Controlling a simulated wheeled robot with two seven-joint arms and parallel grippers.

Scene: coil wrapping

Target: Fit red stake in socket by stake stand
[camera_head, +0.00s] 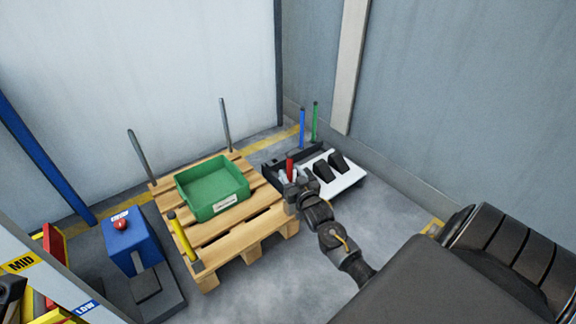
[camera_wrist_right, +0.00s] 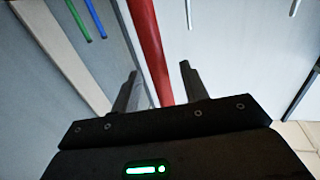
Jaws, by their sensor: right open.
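The red stake (camera_head: 289,167) stands roughly upright at my right gripper (camera_head: 288,188), between the pallet and the stake stand. In the right wrist view the red stake (camera_wrist_right: 150,45) runs between the two open fingers (camera_wrist_right: 158,78), with gaps on both sides. Its lower end and any socket under it are hidden by my gripper, so I cannot tell whether it is seated. The dark stake stand (camera_head: 272,172) holds a blue stake (camera_head: 302,128) and a green stake (camera_head: 315,122). My left gripper is not seen.
A wooden pallet (camera_head: 242,240) carries a green bin (camera_head: 212,190). Grey stakes (camera_head: 140,157) (camera_head: 225,125) and a yellow stake (camera_head: 182,238) stand at its corners. A white panel with black wedges (camera_head: 350,180) lies right of the stand. A blue box with a red button (camera_head: 130,240) stands left.

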